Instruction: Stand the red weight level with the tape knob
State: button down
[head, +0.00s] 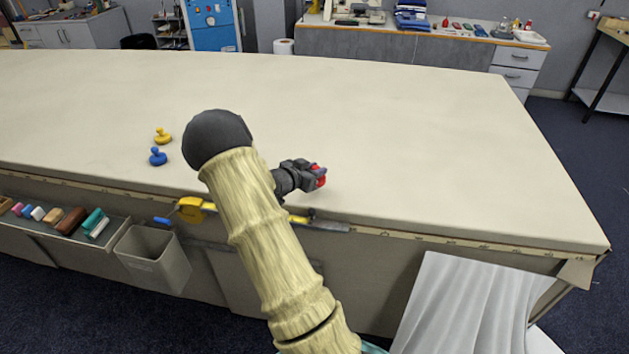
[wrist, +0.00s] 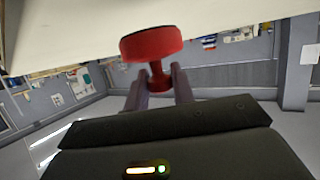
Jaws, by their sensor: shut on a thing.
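The red weight (head: 321,181) is in my gripper (head: 313,176), near the front edge of the cloth table (head: 420,130). In the wrist view the weight (wrist: 150,46) shows a wide disc and a narrower stem. My fingers (wrist: 157,88) are shut on the stem side, with the disc out beyond the tips. Whether the disc touches the cloth I cannot tell. A printed measuring tape (head: 410,235) runs along the table's front edge. A small dark knob (head: 312,213) shows there, just below my gripper; I cannot tell surely that it is the tape knob.
A blue weight (head: 158,156) and a yellow weight (head: 163,136) stand on the table to the left. A yellow tool (head: 192,209), a grey bin (head: 153,258) and a tray of small coloured items (head: 60,222) are along the front. The table's middle and right are clear.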

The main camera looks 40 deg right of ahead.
jog(key=shift+f, duration=1.8)
jog(key=c, duration=1.2)
grip_release()
jog(key=shift+f, duration=0.15)
jog(key=shift+a, duration=0.2)
jog(key=v, duration=1.2)
jog(key=shift+w+d+b, duration=0.1)
jog(key=shift+b, duration=0.25)
